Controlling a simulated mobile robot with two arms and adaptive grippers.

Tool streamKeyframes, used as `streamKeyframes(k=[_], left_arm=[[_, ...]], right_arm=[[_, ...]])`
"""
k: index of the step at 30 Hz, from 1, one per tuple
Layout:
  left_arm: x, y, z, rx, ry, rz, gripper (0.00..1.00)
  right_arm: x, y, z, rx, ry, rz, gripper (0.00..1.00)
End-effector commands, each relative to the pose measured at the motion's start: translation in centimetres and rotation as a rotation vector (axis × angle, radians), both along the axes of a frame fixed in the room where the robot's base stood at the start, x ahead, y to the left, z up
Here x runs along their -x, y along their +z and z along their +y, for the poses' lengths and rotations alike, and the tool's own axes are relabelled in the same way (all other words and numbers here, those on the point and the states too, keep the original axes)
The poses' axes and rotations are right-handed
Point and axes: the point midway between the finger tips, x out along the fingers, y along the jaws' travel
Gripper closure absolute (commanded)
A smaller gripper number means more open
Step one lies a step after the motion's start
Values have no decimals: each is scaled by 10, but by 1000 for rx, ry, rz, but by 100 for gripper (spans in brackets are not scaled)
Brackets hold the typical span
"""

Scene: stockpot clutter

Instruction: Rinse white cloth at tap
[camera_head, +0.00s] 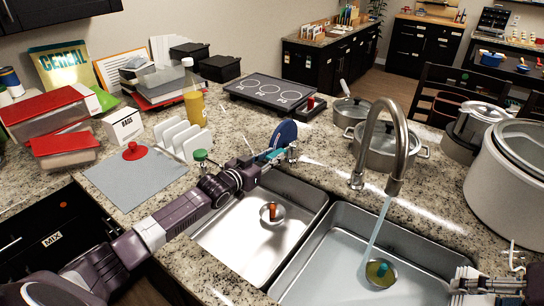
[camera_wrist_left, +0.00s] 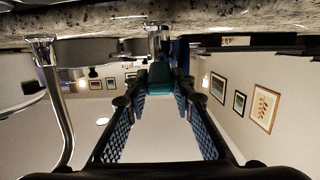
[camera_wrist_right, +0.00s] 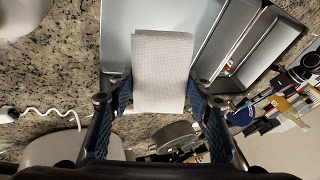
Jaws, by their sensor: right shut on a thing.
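The folded white cloth (camera_wrist_right: 162,70) is between the fingers of my right gripper (camera_wrist_right: 160,98), which is shut on it. My left gripper (camera_head: 275,155) is over the counter behind the left basin (camera_head: 240,235). Its fingers are apart in the left wrist view (camera_wrist_left: 158,95), with a teal block (camera_wrist_left: 160,78) showing between them.
A large pale stockpot (camera_head: 510,180) stands right of the tap, and a lidded pot (camera_head: 390,148) behind it. A white rack (camera_head: 183,140), grey mat (camera_head: 130,180) and bottle (camera_head: 194,100) are on the left counter. Drains hold small coloured items.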

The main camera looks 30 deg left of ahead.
Motion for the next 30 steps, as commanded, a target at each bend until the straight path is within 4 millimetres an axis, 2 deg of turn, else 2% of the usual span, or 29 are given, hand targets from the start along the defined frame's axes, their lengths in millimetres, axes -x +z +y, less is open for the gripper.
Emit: streamKeyframes(k=[1, 4, 17, 30], left_arm=[[0, 0, 0, 0, 0, 0, 71], [0, 0, 0, 0, 0, 0, 60], [6, 0, 0, 1, -1, 1, 59], [64, 9, 8, 0, -1, 2, 59]], right_arm=[[0, 0, 0, 0, 0, -1, 73], [0, 0, 0, 0, 0, -1, 73], [0, 0, 0, 0, 0, 0, 73], [0, 0, 0, 0, 0, 0, 73]])
